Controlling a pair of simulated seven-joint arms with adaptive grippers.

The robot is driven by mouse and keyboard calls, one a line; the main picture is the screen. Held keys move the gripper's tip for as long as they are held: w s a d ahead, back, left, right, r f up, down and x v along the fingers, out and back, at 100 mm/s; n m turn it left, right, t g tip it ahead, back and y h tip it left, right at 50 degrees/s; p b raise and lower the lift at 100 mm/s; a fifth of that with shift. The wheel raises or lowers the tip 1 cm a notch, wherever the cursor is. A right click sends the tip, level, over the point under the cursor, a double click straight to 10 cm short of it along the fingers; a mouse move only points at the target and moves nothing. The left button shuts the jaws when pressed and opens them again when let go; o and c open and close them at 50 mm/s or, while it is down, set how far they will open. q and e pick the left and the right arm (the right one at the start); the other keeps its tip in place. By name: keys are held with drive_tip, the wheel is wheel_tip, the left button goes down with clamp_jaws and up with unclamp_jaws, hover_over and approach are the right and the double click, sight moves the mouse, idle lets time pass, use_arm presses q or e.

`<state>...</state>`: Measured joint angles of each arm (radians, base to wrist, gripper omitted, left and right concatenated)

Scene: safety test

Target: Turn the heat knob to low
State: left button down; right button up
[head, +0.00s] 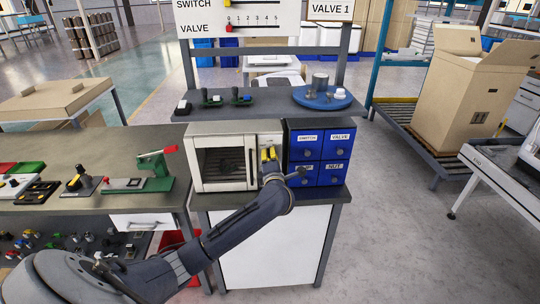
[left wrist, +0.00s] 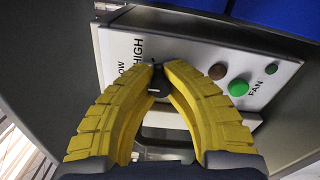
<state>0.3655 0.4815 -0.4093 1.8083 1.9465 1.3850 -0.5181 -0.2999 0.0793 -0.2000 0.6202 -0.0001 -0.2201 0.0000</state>
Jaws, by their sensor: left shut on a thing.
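The heat knob (left wrist: 157,85) is small and black, on a pale control panel (left wrist: 190,45) in the left wrist view. The words LOW and HIGH are printed beside it. The yellow fingertips of my left gripper (left wrist: 160,74) are shut on the knob from both sides; they partly cover it, so its exact setting cannot be told. In the head view, my left gripper (head: 269,154) reaches the right-hand panel of a white oven (head: 219,130), and the knob is hidden there. My right gripper is not in view.
A green button (left wrist: 238,87) marked FAN and a brown round part (left wrist: 217,71) are close right of the fingers. Blue drawers (head: 319,138) stand against the oven's right side. A shelf (head: 270,103) with a blue round plate (head: 322,98) is above. A green press (head: 152,168) stands on the left bench.

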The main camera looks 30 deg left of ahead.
use_arm(q)
drive_tip(key=shift+w+d+r, duration=0.1)
drive_tip(key=shift+d+r, duration=0.1)
drive_tip(key=shift+r, duration=0.1)
drive_tip(key=c, duration=1.6)
unclamp_jaws()
drive_tip(key=shift+d, duration=0.15)
drive_tip(key=shift+o, duration=0.5)
drive_tip(key=shift+f, duration=0.2)
drive_tip(key=v, duration=1.2)
